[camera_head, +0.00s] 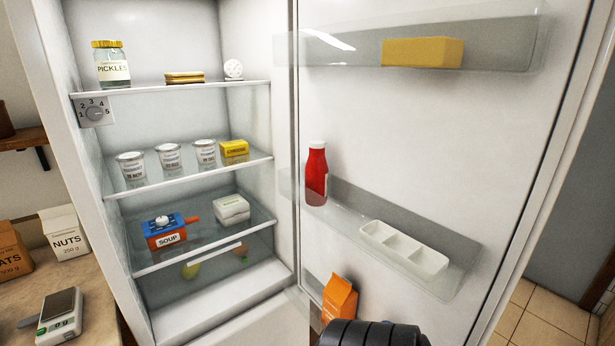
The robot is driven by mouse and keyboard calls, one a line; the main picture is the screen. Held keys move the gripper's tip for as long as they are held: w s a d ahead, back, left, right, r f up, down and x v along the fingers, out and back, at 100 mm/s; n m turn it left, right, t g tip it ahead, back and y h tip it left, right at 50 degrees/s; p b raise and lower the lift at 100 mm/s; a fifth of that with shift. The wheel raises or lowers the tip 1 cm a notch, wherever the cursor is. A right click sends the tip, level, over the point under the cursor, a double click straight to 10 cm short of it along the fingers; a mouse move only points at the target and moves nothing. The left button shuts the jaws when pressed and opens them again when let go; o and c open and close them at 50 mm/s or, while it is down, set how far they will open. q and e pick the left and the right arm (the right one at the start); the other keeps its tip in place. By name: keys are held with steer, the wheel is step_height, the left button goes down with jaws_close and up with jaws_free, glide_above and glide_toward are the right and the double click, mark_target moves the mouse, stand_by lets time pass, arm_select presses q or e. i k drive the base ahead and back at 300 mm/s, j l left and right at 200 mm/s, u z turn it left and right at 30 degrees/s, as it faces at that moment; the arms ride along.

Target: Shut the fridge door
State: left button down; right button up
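The fridge (60,120) stands open, its lit inside facing me on the left. The fridge door (410,140) stands wide open on the right, its inner face towards me, and joins the fridge along the upright line near the picture's middle. Its clear racks hold a yellow block (422,52), a red bottle (316,175), a white sectioned tray (403,248) and an orange carton (340,298). A dark ribbed part at the bottom edge, in front of the door's lower part, looks like my arm. Neither gripper can be made out.
Fridge shelves hold a pickle jar (111,65), several small pots (169,156) and a soup pack (166,230), all inside. A counter with a scale (60,316) and a nuts box (65,232) adjoins on the left. Tiled floor (545,322) shows right of the door.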

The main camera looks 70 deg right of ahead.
mark_target(472, 163)
steer(key=k+l+z, duration=0.3)
steer(key=k+l, duration=0.85)
steer(key=l, duration=0.15)
steer(key=i+l, duration=0.1)
steer(key=l, duration=0.25)
steer(key=l+z, duration=0.1)
steer(key=l, duration=0.3)
steer(key=i+l+z, duration=0.1)
steer(key=l, duration=0.25)
steer(key=i+l, duration=0.2)
steer(key=l, duration=0.15)
